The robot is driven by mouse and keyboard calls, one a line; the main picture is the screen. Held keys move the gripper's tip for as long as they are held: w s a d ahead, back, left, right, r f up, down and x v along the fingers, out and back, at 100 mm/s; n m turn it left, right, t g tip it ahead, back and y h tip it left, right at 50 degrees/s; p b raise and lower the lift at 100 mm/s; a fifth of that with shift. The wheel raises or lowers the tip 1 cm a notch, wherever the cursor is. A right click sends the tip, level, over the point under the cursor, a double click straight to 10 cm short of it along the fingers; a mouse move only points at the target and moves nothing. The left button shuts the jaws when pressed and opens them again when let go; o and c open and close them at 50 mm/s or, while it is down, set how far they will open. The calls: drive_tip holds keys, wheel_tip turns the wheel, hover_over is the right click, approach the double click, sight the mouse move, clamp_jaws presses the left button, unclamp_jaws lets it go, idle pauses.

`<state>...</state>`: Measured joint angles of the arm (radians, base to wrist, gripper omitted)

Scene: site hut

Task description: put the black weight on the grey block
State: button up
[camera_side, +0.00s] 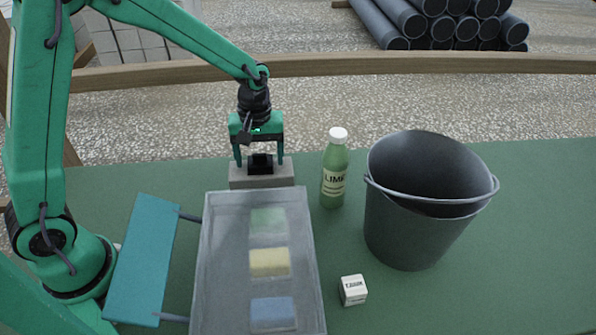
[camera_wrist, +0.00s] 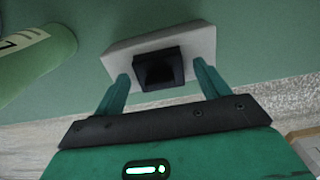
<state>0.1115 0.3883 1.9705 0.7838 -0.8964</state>
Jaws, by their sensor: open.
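The black weight (camera_side: 261,164) rests on top of the grey block (camera_side: 262,180), near the table's far side in the side view. In the wrist view the black weight (camera_wrist: 159,68) sits on the middle of the pale grey block (camera_wrist: 203,42). My gripper (camera_side: 259,161) points down over the block. Its two green fingers stand apart on either side of the weight, and in the wrist view my gripper (camera_wrist: 160,80) shows gaps between the fingers and the weight.
A green LIME bottle (camera_side: 335,172) stands just right of the block. A dark bucket (camera_side: 425,205) is further right. A clear tray (camera_side: 212,265) with green, yellow and blue pieces lies in front. A white cube (camera_side: 353,290) and a teal panel (camera_side: 143,260) flank it.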

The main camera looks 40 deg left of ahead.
sight(259, 155)
wheel_tip(259, 155, up, 12)
drive_tip(key=shift+r, duration=0.15)
idle(0.6)
idle(0.5)
drive_tip(key=s+a+r+m+t, duration=0.2)
drive_tip(key=s+m, duration=0.2)
drive_tip(key=s, duration=0.5)
drive_tip(key=s+a+r+m+t, duration=0.2)
drive_tip(key=s+m, duration=0.3)
drive_tip(key=s, duration=0.5)
drive_tip(key=shift+a+r+t, duration=0.3)
drive_tip(key=shift+r+t, duration=0.4)
drive_tip(key=shift+t, duration=0.1)
